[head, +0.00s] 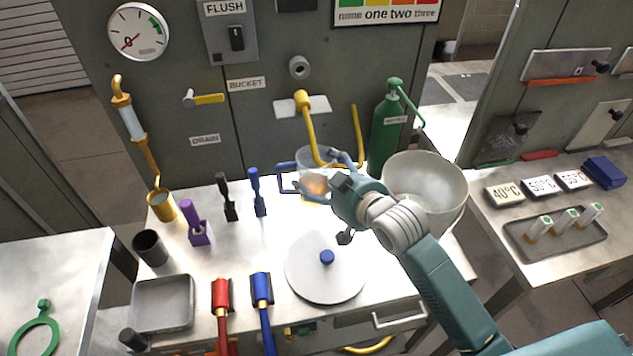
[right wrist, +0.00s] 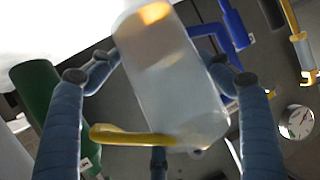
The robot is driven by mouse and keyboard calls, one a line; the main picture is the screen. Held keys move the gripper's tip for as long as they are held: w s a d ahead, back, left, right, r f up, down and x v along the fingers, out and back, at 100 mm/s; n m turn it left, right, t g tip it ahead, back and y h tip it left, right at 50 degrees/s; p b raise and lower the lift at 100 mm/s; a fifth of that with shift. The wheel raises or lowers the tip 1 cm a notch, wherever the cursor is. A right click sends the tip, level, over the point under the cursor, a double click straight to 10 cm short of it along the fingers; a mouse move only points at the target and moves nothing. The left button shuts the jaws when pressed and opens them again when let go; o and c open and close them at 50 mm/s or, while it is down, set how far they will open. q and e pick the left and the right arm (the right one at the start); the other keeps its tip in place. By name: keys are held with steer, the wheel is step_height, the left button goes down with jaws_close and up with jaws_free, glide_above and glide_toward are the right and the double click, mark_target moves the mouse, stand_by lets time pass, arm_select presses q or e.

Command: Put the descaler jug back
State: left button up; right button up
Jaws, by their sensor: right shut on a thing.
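The jug (right wrist: 175,75) also fills the middle of the right wrist view, between the fingers. I cannot tell whether its base touches the counter. My left gripper is not in view.
A green cylinder (head: 386,135) and a white bucket (head: 425,180) stand to the right. A round white lid (head: 325,275) lies in front. Blue and black upright tools stand to the left.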

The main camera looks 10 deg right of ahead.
mark_target(319, 166)
steer(key=w, duration=0.3)
steer(key=shift+w+r, duration=0.15)
steer(key=shift+w, duration=0.35)
step_height(319, 166, down, 6)
steer(key=shift+s+f, duration=0.1)
steer(key=shift+w+f+p, duration=0.25)
steer(key=shift+f+p, duration=0.05)
steer(key=shift+f, duration=0.15)
steer(key=shift+f, duration=0.15)
steer(key=o, duration=1.5)
steer(key=shift+s+f, duration=0.1)
steer(key=shift+o, duration=0.2)
